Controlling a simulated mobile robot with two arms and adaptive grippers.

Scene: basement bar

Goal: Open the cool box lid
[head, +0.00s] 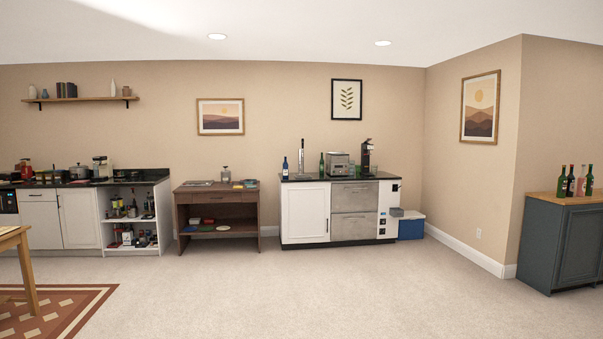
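A cool box (411,228) with a blue body and a pale lid stands on the floor against the back wall. It is just right of the white bar cabinet, which hides part of its left side. Its lid (408,215) looks shut. A small grey object (397,212) shows at the top left of the box; I cannot tell whether it rests on the lid. The box is well away from me across the room. Neither of my grippers shows in the head view.
The white bar cabinet (305,212) with steel drawers carries bottles and machines. A wooden side table (217,195) and a kitchen counter (78,218) stand to its left. A dark cabinet (562,245) with bottles is at right. A rug (50,315) lies front left. The carpet (330,290) between is clear.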

